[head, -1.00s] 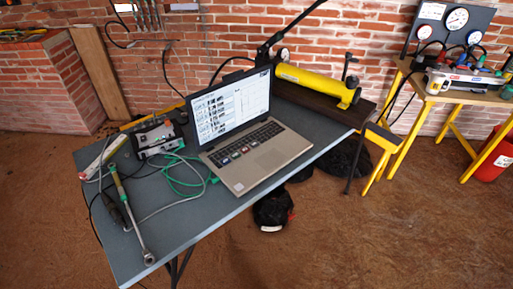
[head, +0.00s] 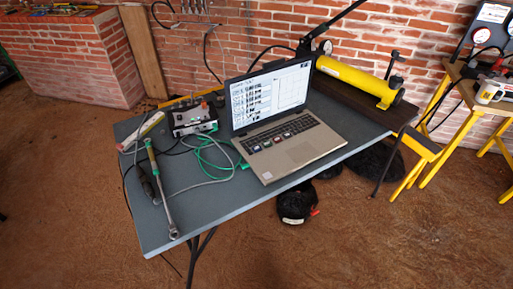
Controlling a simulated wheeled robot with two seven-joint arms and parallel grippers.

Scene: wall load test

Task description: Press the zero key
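An open laptop (head: 285,125) stands on the grey table (head: 215,222), its screen lit with a window of rows and a chart. Several larger, coloured keys show on its keyboard (head: 281,133), but their labels are too small to read, so I cannot tell which is the zero key. A grey box with knobs (head: 193,118) sits on the table left of the laptop, with green and grey cables beside it. Neither of my grippers shows in the head view.
A torque wrench (head: 161,190) lies along the table's left side. A yellow hand pump (head: 355,80) is at the back right of the table. A yellow trestle stand (head: 437,115) with gauges is at the right.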

